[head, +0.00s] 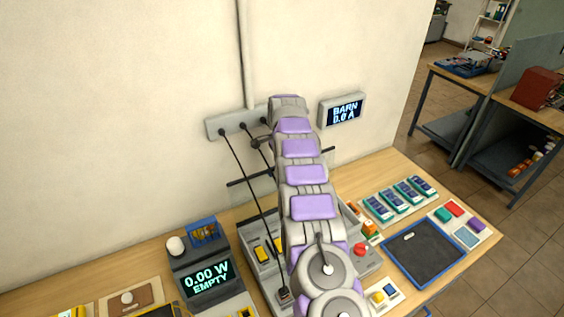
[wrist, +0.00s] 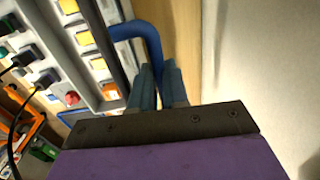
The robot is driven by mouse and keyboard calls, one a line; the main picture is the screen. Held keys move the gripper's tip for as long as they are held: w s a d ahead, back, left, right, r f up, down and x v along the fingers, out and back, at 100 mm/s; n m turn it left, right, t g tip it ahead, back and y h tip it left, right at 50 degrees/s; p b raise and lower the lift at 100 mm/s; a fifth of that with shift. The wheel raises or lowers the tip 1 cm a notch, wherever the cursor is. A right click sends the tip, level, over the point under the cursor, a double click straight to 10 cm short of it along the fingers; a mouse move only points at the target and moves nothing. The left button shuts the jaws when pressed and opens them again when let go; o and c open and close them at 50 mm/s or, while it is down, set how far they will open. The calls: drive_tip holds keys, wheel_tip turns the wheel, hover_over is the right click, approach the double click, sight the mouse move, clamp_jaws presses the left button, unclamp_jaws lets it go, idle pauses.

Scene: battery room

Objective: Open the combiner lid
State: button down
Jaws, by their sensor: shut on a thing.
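My gripper (wrist: 159,70) shows in the wrist view with its two blue-grey fingers close together, shut on a curved blue handle (wrist: 138,28). The handle bends down from beside a grey box (wrist: 108,54) with rows of yellow and orange switches, which looks like the combiner. In the head view my arm reaches over the grey box (head: 243,262) towards the wall and hides its middle. My gripper and the blue handle are hidden there. A grey panel and a dark bar (head: 236,183) show behind the arm; I cannot tell whether they are the lid.
A wall socket strip (head: 218,127) with black cables hangs behind the arm. A meter (head: 203,262) reading "0.00 W EMPTY" stands left of the box. A dark tray (head: 426,255) and several teal modules lie right.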

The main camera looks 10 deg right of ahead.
drive_tip(key=shift+w+a+f, duration=0.15)
drive_tip(key=shift+f, duration=0.1)
drive_tip(key=c, duration=1.1)
unclamp_jaws()
drive_tip(key=shift+r, duration=0.2)
drive_tip(key=shift+s+r+p, duration=0.15)
drive_tip(key=shift+r+p, duration=2)
drive_tip(key=shift+r, duration=2.15)
drive_tip(key=shift+s+r+p, duration=0.15)
drive_tip(key=shift+r+p, duration=1.95)
drive_tip(key=shift+r, duration=2.2)
drive_tip(key=shift+f, duration=0.1)
